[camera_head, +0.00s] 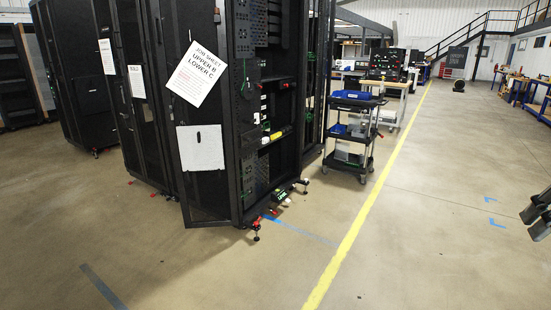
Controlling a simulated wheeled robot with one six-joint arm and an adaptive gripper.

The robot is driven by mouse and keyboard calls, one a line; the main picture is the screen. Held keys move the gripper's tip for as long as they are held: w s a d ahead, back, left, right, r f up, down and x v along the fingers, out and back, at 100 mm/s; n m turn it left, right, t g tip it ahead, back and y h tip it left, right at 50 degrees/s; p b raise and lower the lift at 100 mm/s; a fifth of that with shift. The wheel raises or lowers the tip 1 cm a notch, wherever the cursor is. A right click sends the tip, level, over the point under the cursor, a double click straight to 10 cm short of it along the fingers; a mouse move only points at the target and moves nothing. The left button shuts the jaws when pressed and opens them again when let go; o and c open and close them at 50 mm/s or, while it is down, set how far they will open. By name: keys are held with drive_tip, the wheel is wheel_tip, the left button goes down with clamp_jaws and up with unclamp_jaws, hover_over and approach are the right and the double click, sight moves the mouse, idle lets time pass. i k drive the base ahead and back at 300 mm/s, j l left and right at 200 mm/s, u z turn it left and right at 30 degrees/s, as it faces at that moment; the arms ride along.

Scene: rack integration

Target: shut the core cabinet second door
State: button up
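A tall black cabinet (244,110) stands left of centre, its open front facing right and showing shelves and equipment inside. A black mesh panel (207,196) stands at its left front edge, apparently a door swung open. It carries a tilted job sheet (195,73) reading "UPPER B LOWER C" and a white plate (201,148) with a small dark part. I cannot tell which panel is the second door. My gripper (532,222) shows partly at the right edge, far from the cabinet, with its dark fingertips apart and nothing seen between them.
More black cabinets (75,75) stand at the left. A dark cart (350,133) with blue bins stands right of the cabinet. Small feet with red parts (256,228) stick out at the cabinet's base. A yellow floor line (362,213) runs past; the floor in front is clear.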

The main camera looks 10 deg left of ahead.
sight(199, 70)
drive_tip(key=i+j+u, duration=0.1)
drive_tip(key=u, duration=0.35)
drive_tip(key=i+u, duration=0.55)
drive_tip(key=u, duration=0.35)
drive_tip(key=i+u, duration=0.25)
drive_tip(key=i, duration=0.15)
drive_tip(key=i+u, duration=0.25)
drive_tip(key=i, duration=0.1)
